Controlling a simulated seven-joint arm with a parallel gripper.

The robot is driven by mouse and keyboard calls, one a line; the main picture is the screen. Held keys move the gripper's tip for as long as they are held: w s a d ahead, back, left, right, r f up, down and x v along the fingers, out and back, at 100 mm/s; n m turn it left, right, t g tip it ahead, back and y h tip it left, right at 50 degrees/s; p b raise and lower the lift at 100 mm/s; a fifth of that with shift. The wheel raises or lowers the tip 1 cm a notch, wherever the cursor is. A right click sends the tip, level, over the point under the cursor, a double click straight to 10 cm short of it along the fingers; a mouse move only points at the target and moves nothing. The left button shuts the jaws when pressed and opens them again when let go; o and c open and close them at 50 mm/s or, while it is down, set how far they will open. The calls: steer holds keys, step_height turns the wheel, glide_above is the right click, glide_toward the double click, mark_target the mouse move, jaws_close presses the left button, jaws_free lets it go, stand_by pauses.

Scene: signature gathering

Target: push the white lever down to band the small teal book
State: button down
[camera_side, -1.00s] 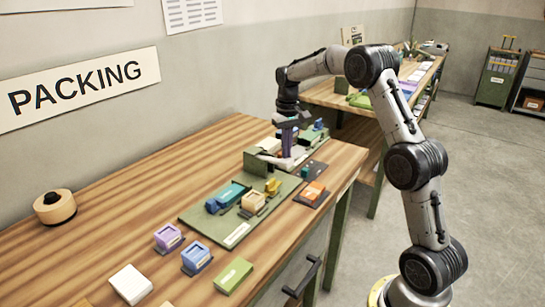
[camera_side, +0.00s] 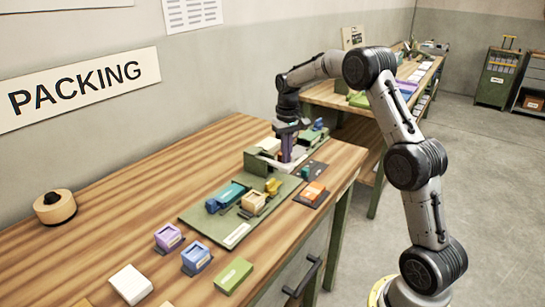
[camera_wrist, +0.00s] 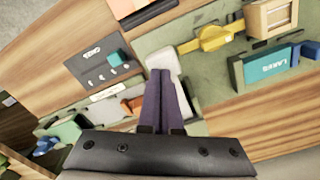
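My gripper (camera_wrist: 164,98) has its two dark purple fingers pressed together, with nothing seen between them. In the side view my gripper (camera_side: 287,156) points down over the green banding station (camera_side: 255,164) at the bench's far end. A pale white piece (camera_wrist: 165,63), which looks like the lever, lies right at the fingertips in the wrist view; I cannot tell whether they touch. A small teal block (camera_wrist: 115,57) sits on a dark card at upper left. A larger teal block (camera_wrist: 268,67) marked LAKES lies at right. I cannot tell which is the small teal book.
A green mat (camera_side: 193,220) holds the large teal block, a yellow piece (camera_side: 273,186) and a tan box (camera_side: 253,201). An orange block (camera_side: 313,191) sits on a dark card near the edge. Purple, blue, white and green blocks lie nearer. The bench's left back is mostly clear.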

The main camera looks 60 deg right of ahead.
steer(key=shift+f, duration=1.4)
stand_by(0.4)
steer(key=shift+r, duration=4.6)
